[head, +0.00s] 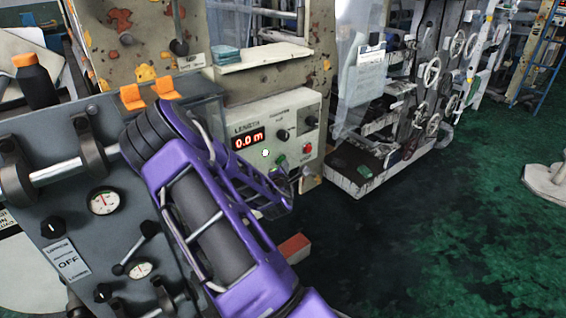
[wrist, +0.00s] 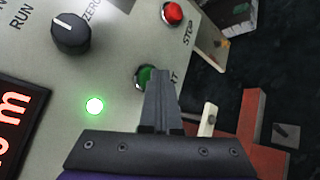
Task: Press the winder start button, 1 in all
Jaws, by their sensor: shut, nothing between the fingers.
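The winder panel (head: 240,111) is a cream box with a red display reading 0.0 m. Its green start button (head: 280,160) sits low on the right.
A red stop button (wrist: 172,13) sits close by on the panel. A lit green lamp (wrist: 95,106) and a black knob (wrist: 71,33) are also there. A grey gauge console (head: 72,232) stands at the left. Green floor (head: 440,230) is open at the right.

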